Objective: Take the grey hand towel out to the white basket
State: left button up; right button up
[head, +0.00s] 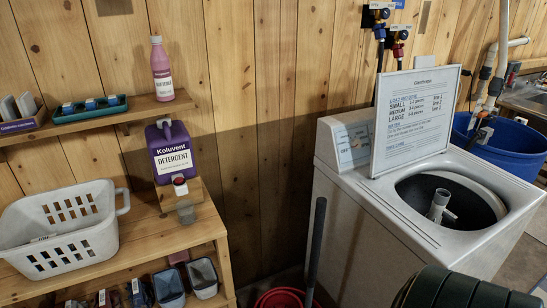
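The white basket (62,232) stands on the wooden bench at the left. It has slotted walls and a handle at its right end, and no towel shows in it. The top-loading washer (375,240) stands at the right with its tub (455,197) open. A pale agitator (438,205) stands up in the tub. I see no grey hand towel; part of the tub's inside is hidden by its rim. Neither of my grippers is in view.
A purple detergent jug (174,155) stands right of the basket, near a small cup (186,212). A sign board (415,118) stands on the washer. A dark pole (316,245) and red bucket (280,299) occupy the gap. A dark green ribbed object (465,291) fills the lower right.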

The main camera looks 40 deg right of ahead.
aim_at(449, 220)
jog(key=z, duration=2.75)
jog(key=i+l+u, duration=0.1)
jog(key=u, duration=0.35)
jog(key=l+u, duration=0.15)
jog(key=u, duration=0.3)
jog(key=i+l+u, duration=0.25)
jog(key=l, duration=0.25)
jog(key=l+u, duration=0.25)
jog(key=l, duration=0.3)
jog(key=i+l+u, duration=0.1)
jog(key=l+u, duration=0.15)
jog(key=l, duration=0.3)
jog(key=l+u, duration=0.1)
jog(key=l, duration=2.25)
jog(key=i, duration=0.05)
